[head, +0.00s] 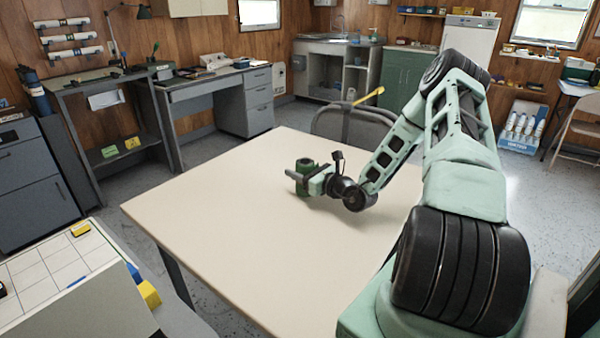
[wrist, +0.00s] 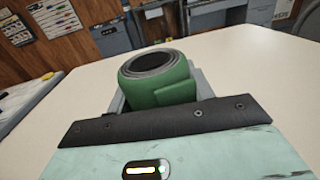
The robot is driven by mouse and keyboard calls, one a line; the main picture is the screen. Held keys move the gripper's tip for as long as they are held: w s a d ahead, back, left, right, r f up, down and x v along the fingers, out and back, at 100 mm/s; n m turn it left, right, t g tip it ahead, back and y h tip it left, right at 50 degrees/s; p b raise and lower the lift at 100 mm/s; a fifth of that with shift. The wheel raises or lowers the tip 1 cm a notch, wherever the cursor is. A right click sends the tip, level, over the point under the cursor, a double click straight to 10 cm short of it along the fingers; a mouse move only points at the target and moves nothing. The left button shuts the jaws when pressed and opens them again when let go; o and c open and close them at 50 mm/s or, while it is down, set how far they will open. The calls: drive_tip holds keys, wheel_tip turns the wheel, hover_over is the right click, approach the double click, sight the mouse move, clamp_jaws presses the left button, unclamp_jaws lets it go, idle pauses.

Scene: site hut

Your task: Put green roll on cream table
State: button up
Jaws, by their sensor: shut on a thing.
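The green roll (head: 304,166) is between the fingers of my gripper (head: 305,177), over the middle of the cream table (head: 215,225). In the wrist view the green roll (wrist: 158,80) stands upright with its dark spiral end up. My gripper is shut on it. The lower part of the roll is hidden behind the gripper body, so I cannot tell whether it touches the cream table (wrist: 235,65). The tabletop around it is bare.
A chair (head: 350,125) with a yellow item on it stands at the table's far edge. A white gridded table (head: 50,265) with small yellow and blue items is at the lower left. Grey desks (head: 215,85) line the back wall.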

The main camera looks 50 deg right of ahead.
drive_tip(key=shift+f, duration=0.2)
drive_tip(key=o, duration=1.1)
drive_tip(key=shift+o, duration=0.2)
